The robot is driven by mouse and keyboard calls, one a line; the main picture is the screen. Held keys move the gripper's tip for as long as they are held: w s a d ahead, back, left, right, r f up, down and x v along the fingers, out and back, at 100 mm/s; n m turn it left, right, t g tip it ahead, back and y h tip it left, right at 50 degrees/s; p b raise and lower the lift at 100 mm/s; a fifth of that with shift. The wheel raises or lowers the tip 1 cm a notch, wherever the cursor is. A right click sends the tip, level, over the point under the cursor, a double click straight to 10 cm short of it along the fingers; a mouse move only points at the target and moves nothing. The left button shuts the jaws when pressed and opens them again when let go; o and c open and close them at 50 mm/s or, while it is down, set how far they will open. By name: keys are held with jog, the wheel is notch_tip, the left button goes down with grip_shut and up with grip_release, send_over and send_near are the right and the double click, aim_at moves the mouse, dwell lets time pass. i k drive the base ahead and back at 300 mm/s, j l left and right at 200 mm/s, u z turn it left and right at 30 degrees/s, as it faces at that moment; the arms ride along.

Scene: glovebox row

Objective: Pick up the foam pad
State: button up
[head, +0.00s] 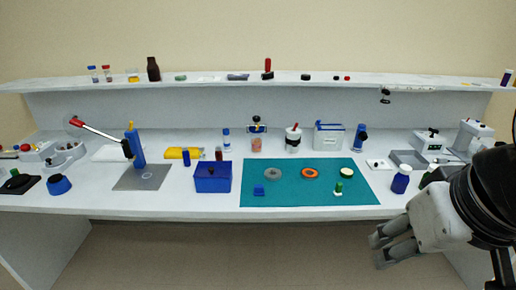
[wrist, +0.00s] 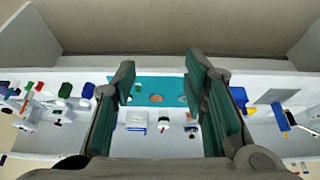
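I cannot tell for sure which item is the foam pad. Flat candidates in the head view are a white slab (head: 108,153) at the left back and a yellow block (head: 177,153) beside it. Small round and blue pieces on the teal mat (head: 330,197) are too small to identify as foam. My gripper (head: 380,251) is at the lower right of the head view, near the bench's front edge and apart from everything on the bench. In the wrist view my gripper (wrist: 160,68) is open and empty, its two fingers spread wide. The mat (wrist: 148,83) shows between them, partly hidden.
A blue box (head: 212,182) stands left of the mat. A lever press (head: 138,150) stands on a grey plate further left. A shelf (head: 215,82) with small items runs along the back.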

aim_at(259, 190)
jog(key=i+l, duration=0.1)
jog(key=i, duration=0.35)
jog(key=i+l, duration=0.1)
jog(key=i, duration=0.3)
jog(key=u, duration=0.05)
